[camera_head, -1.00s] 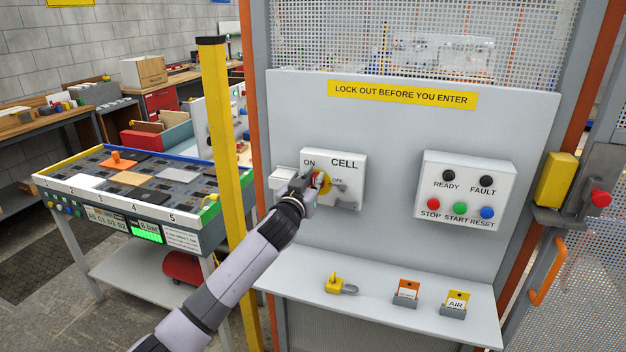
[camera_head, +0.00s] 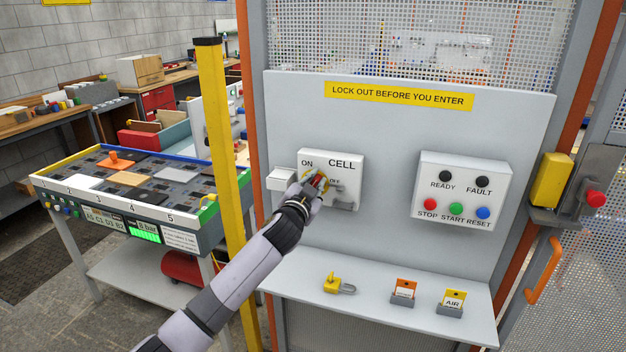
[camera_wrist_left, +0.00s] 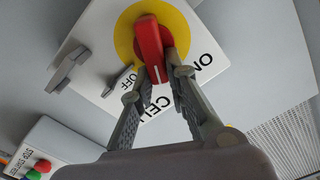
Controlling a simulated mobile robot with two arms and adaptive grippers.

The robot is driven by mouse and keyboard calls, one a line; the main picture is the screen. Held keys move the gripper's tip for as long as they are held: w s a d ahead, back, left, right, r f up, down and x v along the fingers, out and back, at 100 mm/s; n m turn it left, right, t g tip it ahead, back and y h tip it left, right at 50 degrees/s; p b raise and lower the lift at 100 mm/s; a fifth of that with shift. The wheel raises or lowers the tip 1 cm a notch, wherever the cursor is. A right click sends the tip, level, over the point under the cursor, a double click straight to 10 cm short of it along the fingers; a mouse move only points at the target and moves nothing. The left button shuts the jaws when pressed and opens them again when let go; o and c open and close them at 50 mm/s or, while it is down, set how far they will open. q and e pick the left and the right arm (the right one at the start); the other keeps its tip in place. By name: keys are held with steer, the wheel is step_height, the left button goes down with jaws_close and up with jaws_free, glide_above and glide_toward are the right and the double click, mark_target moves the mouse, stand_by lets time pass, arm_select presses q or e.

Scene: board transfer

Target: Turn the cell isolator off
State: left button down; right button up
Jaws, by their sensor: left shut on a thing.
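The cell isolator is a white box (camera_head: 346,166) marked ON, OFF and CELL on the grey panel. Its red handle (camera_head: 317,181) sits on a yellow disc, partly hidden by my left gripper (camera_head: 312,186) in the head view. In the left wrist view, the red handle (camera_wrist_left: 150,42) on its yellow disc (camera_wrist_left: 185,28) reaches between the fingertips of my left gripper (camera_wrist_left: 157,82). The gripper is shut on the handle. The handle's end with a white mark lies between the ON and OFF words. My right gripper is not in view.
A grey hasp (camera_wrist_left: 68,68) stands out beside the isolator plate. A button box (camera_head: 462,190) is to the right. The shelf below holds a yellow padlock (camera_head: 337,284), an orange tag (camera_head: 404,288) and a yellow AIR tag (camera_head: 453,299). A yellow post (camera_head: 220,150) stands left of the panel.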

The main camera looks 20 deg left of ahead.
arm_select(q)
steer(key=m, duration=0.4)
steer(key=d+f+m+p, duration=0.1)
steer(key=m, duration=0.3)
steer(key=f+m, duration=0.1)
steer(key=m, duration=0.2)
steer(key=shift+d+f+m, duration=0.2)
steer(key=shift+m, duration=0.2)
stand_by(0.3)
steer(key=c, duration=1.6)
jaws_free()
steer(key=shift+o, duration=0.2)
steer(key=s, duration=1.2)
steer(key=shift+a, duration=0.25)
